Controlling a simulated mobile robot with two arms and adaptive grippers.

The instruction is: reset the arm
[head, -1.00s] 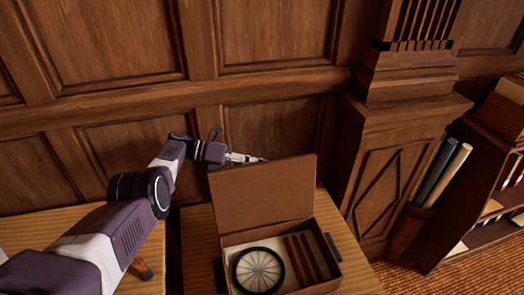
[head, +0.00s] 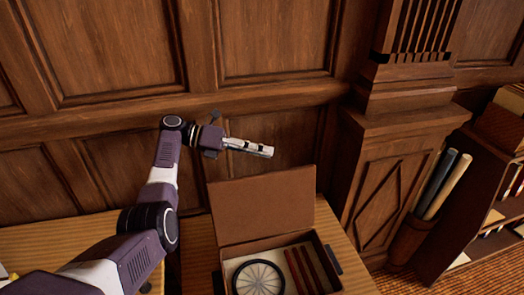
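My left gripper (head: 262,151) is in the air in front of the panelled wall, above and behind the raised lid of the brown box. Its fingers lie close together and point right; nothing shows between them, but at this angle I cannot tell if they are fully closed. My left arm (head: 160,190) comes up from the lower left. My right gripper is not in view.
A carved pillar (head: 395,150), rolled tubes (head: 445,180) and a shelf (head: 470,190) stand right. Air above the box is clear.

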